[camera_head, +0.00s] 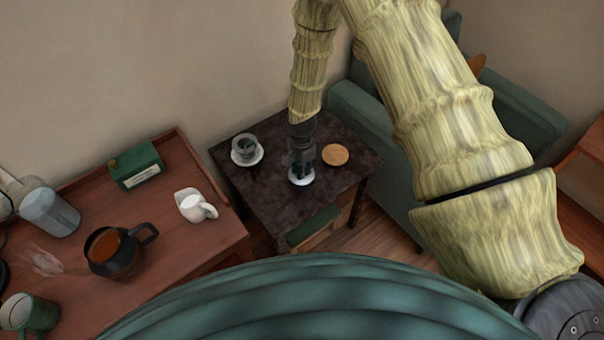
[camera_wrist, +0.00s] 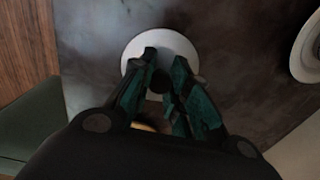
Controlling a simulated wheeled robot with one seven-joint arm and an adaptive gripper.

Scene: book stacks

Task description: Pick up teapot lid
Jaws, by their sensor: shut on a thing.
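The teapot lid, a small round white disc (camera_head: 300,182), is at the dark side table below my gripper (camera_head: 301,171). In the wrist view the lid (camera_wrist: 160,42) shows as a white disc past the fingertips. My gripper (camera_wrist: 160,68) points down, its two teal-padded fingers on either side of a dark round knob. The jaws are closed on the lid, seemingly by this knob. Part of the lid is hidden behind the fingers. I cannot tell whether the lid rests on the table or is slightly above it.
On the dark side table (camera_head: 262,195), a glass cup on a white saucer (camera_head: 259,159) stands left and a round tan coaster (camera_head: 335,154) lies right. A green armchair (camera_head: 360,115) is behind. The wooden table at left holds a white creamer (camera_head: 192,205), coffee pot (camera_head: 115,250) and green box (camera_head: 137,165).

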